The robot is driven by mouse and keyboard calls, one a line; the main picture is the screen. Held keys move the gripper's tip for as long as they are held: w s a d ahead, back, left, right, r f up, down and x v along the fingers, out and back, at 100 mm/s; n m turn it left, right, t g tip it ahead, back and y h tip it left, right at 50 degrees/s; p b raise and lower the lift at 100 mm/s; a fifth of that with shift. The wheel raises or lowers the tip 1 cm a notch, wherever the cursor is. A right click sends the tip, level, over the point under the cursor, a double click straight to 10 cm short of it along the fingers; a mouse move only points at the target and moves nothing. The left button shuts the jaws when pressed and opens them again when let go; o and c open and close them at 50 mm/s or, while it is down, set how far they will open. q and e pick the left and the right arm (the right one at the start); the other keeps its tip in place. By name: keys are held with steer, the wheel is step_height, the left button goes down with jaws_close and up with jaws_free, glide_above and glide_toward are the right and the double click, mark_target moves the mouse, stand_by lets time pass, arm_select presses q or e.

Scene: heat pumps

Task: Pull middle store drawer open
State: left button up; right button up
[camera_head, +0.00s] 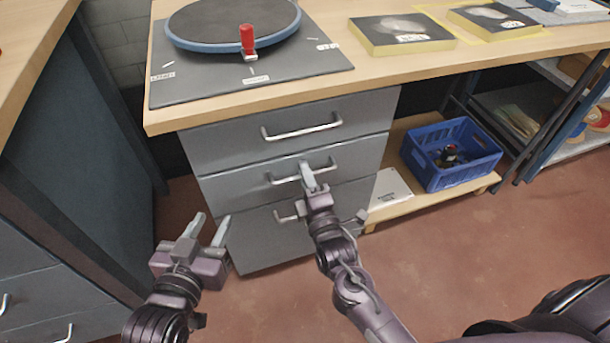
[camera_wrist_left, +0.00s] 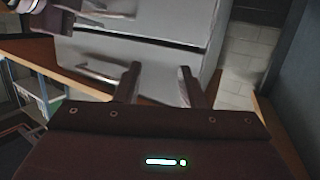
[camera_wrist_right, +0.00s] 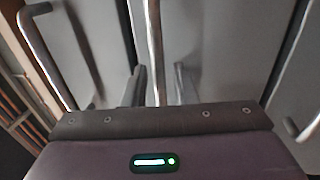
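The grey store unit under the bench has three stacked drawers with bar handles. The middle drawer (camera_head: 245,187) looks shut and flush with the others. Its handle (camera_head: 325,169) also shows in the right wrist view (camera_wrist_right: 154,45). My right gripper (camera_head: 308,178) is at this handle and hides part of it. In the right wrist view the fingers are apart with the bar between them, nearer the left finger; I cannot tell whether they touch it. My left gripper (camera_head: 210,227) is open and empty, in front of the unit's lower left side.
The top drawer (camera_head: 225,145) and bottom drawer (camera_head: 250,240) look shut. The wooden bench top (camera_head: 400,75) overhangs above. A blue crate (camera_head: 450,180) stands on a low shelf at right. A dark cabinet (camera_head: 75,190) flanks the left. The red floor in front is clear.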

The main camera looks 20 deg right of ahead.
jaws_close()
stand_by(0.3)
